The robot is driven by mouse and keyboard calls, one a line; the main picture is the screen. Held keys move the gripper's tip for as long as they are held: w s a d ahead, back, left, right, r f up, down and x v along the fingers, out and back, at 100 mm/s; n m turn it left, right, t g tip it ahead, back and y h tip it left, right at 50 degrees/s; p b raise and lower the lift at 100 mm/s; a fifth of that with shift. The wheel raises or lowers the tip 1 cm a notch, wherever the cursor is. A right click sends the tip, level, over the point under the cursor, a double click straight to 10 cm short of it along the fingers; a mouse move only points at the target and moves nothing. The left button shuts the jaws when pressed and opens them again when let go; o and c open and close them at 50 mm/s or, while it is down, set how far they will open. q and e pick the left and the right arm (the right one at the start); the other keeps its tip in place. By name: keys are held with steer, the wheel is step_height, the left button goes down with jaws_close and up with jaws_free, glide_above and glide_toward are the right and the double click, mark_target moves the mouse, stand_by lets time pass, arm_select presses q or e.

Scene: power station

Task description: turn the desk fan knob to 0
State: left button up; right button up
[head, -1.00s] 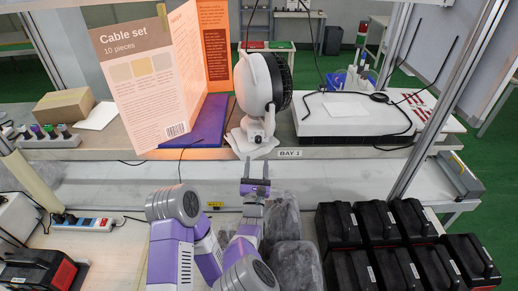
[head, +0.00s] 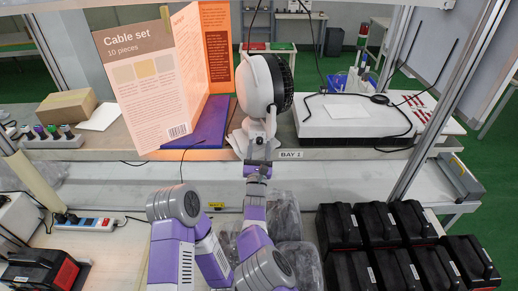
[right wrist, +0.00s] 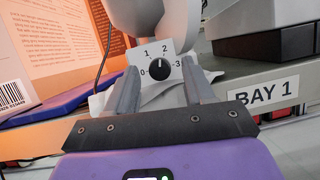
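The white desk fan (head: 262,88) with a black grille stands on the bench shelf. In the right wrist view its dial plate (right wrist: 150,56) carries the marks 0, 1, 2 and 3 around a round black knob (right wrist: 160,69). The knob's white pointer line points up, between 1 and 2. My right gripper (head: 258,164) is at the front of the fan's base. In the right wrist view its two grey fingers (right wrist: 158,72) are apart, one on each side of the knob; I cannot tell whether they touch it. My left gripper is not in view.
A white box with a black cable (head: 350,115) is to the right. The BAY 1 label (head: 290,154) is on the shelf edge. Black cases (head: 375,225) fill the lower right.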

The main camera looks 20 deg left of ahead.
jaws_close()
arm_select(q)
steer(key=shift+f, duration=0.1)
arm_select(e)
steer(key=n+y, duration=0.1)
steer(key=n, duration=0.1)
steer(key=shift+n+y, duration=0.3)
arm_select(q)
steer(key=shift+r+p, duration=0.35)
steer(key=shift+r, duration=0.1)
arm_select(e)
steer(key=n+g+y, duration=0.1)
steer(key=n, duration=0.2)
steer(key=shift+d+n+y, duration=0.15)
steer(key=shift+n+y, duration=0.25)
steer(key=shift+o, duration=0.2)
jaws_free()
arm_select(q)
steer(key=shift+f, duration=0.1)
arm_select(e)
steer(key=shift+w, duration=0.1)
